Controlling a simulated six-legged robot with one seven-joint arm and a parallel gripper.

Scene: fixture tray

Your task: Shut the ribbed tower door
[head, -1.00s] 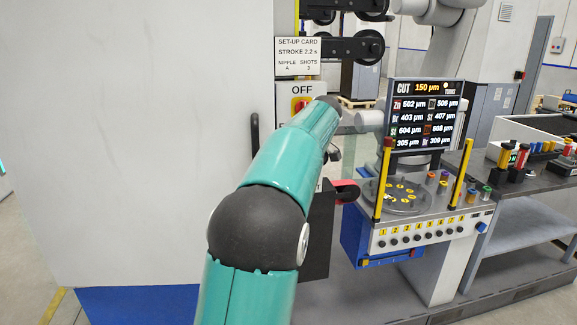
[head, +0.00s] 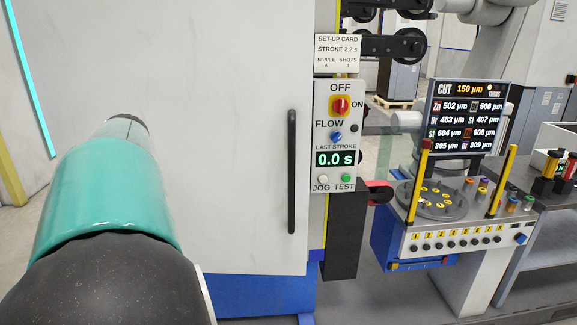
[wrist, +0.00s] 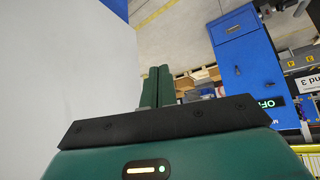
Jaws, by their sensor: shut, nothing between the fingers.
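A large pale panel (head: 215,150) with a black vertical handle (head: 291,172) fills the left and middle of the head view. It looks like the tower door, but I see no ribs on it; whether it is fully closed cannot be told. My gripper (wrist: 155,88) shows in the wrist view with its green fingers together and nothing between them. A pale flat surface (wrist: 60,70), perhaps the same panel, lies left of the fingers, apart from them in the picture. In the head view my teal arm link hides the gripper.
A control panel (head: 336,130) with a red knob stands right of the handle, above a dark box (head: 345,235). Further right are a screen (head: 465,118) and a station with yellow posts (head: 503,180). The wrist view shows a blue cabinet (wrist: 245,60) at right and open floor beyond.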

